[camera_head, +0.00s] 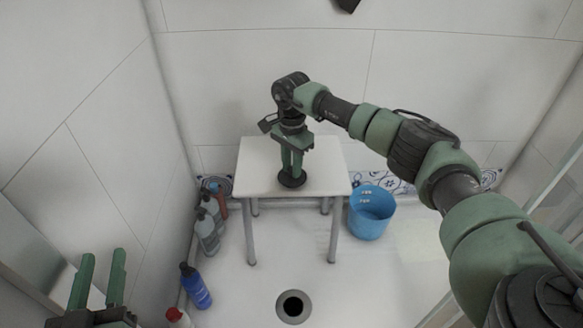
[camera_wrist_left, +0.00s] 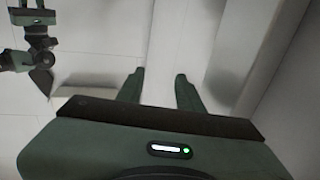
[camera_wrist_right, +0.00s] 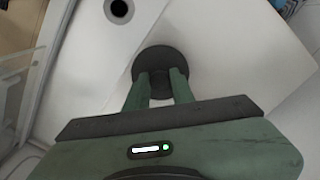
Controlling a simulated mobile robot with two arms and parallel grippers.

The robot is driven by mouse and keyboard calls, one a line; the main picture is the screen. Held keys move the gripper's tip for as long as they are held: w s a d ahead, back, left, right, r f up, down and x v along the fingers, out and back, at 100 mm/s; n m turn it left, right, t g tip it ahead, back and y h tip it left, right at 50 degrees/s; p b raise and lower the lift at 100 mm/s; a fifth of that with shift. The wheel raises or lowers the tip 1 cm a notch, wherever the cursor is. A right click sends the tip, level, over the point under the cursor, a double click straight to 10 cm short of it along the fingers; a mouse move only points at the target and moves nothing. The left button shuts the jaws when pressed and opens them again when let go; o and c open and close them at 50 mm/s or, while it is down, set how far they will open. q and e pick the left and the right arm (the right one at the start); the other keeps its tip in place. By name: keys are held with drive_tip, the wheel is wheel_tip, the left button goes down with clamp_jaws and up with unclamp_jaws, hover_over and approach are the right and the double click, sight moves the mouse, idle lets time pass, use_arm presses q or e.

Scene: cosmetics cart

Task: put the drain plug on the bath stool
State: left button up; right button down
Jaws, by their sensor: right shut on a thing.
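The bath stool (camera_head: 258,163) is white with grey legs and stands against the back wall; its top also shows in the right wrist view (camera_wrist_right: 235,50). The drain plug (camera_head: 292,179) is a dark round disc at the stool's top, near its front middle; it also shows in the right wrist view (camera_wrist_right: 160,60). My right gripper (camera_head: 292,170) points down over the stool and is shut on the plug. I cannot tell whether the plug touches the seat. My left gripper (camera_head: 101,280) is open and empty at the lower left, and its spread fingers show in the left wrist view (camera_wrist_left: 160,85).
A blue bucket (camera_head: 370,222) stands right of the stool. An open drain hole (camera_head: 293,306) lies in the floor before the stool.

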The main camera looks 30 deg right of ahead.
use_arm(q)
drive_tip(key=shift+r, duration=0.15)
use_arm(e)
drive_tip(key=shift+f, duration=0.1)
use_arm(q)
drive_tip(key=shift+w+r, duration=0.15)
use_arm(e)
drive_tip(key=c, duration=1.2)
unclamp_jaws()
